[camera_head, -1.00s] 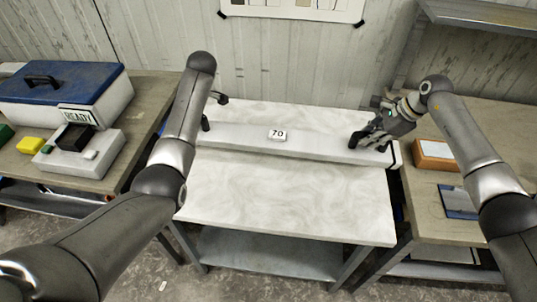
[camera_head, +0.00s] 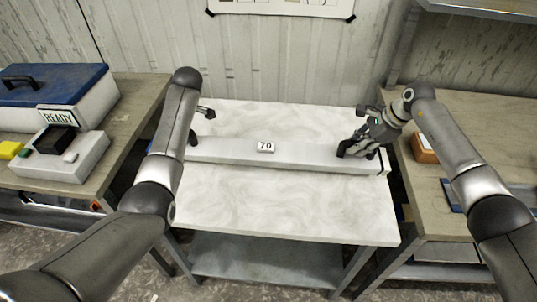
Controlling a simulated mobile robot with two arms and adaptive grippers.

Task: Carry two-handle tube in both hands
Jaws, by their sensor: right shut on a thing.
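The two-handle tube (camera_head: 305,156) is a long pale-grey bar with a white "70" label (camera_head: 265,147). It spans a white marbled table (camera_head: 285,205) from left to right; I cannot tell whether it touches the top. My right gripper (camera_head: 357,134) is shut on the tube's handle near the right end; its fingers hide most of that handle. My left gripper (camera_head: 200,126) is at the left end, mostly hidden behind my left arm. Only dark tips show there, so its grip is unclear.
On the left bench stand a blue-lidded case (camera_head: 55,92), a "READY" device (camera_head: 65,150) and a yellow block (camera_head: 10,150). The right bench (camera_head: 440,215) holds an orange-brown box (camera_head: 424,148). The white table's front half is clear. A wall stands behind.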

